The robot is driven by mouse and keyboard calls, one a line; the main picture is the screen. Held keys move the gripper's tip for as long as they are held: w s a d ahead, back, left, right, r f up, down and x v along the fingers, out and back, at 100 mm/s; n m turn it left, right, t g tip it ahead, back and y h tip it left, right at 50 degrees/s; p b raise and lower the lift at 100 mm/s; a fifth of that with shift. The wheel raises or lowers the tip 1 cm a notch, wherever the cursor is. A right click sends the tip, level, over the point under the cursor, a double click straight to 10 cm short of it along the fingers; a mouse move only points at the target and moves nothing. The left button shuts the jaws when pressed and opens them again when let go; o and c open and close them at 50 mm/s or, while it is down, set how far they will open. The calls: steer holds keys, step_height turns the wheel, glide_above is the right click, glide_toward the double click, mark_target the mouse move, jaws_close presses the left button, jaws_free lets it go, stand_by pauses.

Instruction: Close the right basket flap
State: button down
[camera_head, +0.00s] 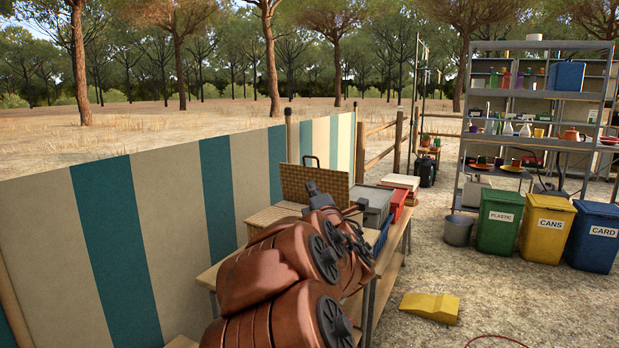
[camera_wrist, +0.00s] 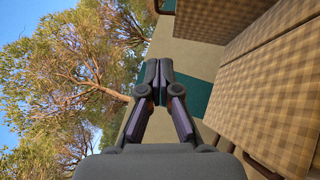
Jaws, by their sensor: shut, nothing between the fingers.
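The woven tan basket shows in the head view behind my arm. One flap (camera_head: 315,184) stands upright with a dark handle (camera_head: 311,160) above it. A lower woven surface (camera_head: 266,216) lies flat to its left and front, partly hidden by my arm. I cannot tell for sure which flap is the right one. In the wrist view, two checked woven panels (camera_wrist: 268,95) (camera_wrist: 255,32) fill the right side, divided by an edge. My gripper (camera_wrist: 158,72) is shut and empty, to the left of the panels and apart from them in the picture.
A striped windbreak (camera_head: 150,225) runs behind the wooden table (camera_head: 205,277). A grey crate (camera_head: 376,203) and a red box (camera_head: 401,201) stand to the basket's right. A yellow wedge (camera_head: 430,307), colored bins (camera_head: 545,229) and shelves (camera_head: 540,110) are farther right.

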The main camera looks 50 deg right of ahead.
steer(key=s+d+r+b+x, duration=0.1)
steer(key=d+x, duration=0.1)
steer(key=x, duration=1.1)
steer(key=shift+s+n, duration=0.3)
stand_by(0.6)
